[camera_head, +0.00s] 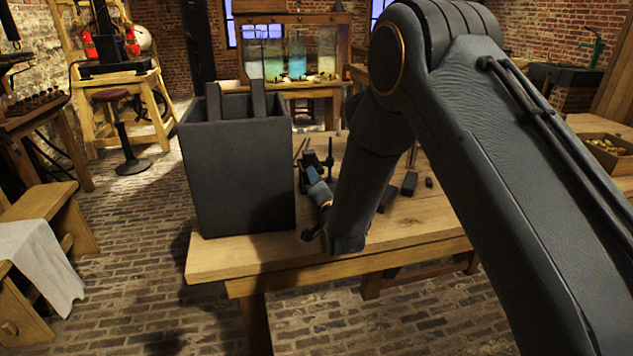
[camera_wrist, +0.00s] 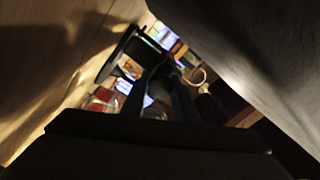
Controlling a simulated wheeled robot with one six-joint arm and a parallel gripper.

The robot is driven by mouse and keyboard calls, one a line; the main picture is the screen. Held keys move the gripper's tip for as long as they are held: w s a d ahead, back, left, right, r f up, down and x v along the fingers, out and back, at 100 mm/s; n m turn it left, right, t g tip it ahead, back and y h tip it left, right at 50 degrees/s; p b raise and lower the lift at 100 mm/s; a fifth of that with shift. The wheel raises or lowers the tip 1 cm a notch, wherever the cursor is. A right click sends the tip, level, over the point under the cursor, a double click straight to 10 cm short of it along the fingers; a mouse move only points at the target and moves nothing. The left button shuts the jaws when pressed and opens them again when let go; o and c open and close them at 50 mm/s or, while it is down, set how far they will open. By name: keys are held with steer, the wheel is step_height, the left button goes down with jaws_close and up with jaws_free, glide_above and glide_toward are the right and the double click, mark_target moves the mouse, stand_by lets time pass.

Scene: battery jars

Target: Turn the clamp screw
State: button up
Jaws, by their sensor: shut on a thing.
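A dark clamp (camera_head: 329,159) stands on the wooden table (camera_head: 230,262), just right of a tall dark grey jar (camera_head: 240,175). Its screw is too small and too covered to make out clearly. My gripper (camera_head: 311,170) reaches away from me, low over the table, and its tip meets the near side of the clamp. In the wrist view the two dark fingers (camera_wrist: 160,76) come together towards their tips, closed on what appears to be the clamp screw. The held part itself is hidden in shadow.
Dark plates (camera_head: 258,98) stick up from the open jar close on the left. Small dark blocks (camera_head: 409,183) lie on the table right of my arm. A wooden box (camera_head: 605,155) sits at far right. The table's front right is bare.

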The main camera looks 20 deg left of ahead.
steer(key=shift+n, duration=0.3)
steer(key=o, duration=1.1)
steer(key=shift+c, duration=0.2)
steer(key=shift+b+v, duration=0.55)
steer(key=shift+v, duration=3.35)
steer(key=shift+s, duration=0.1)
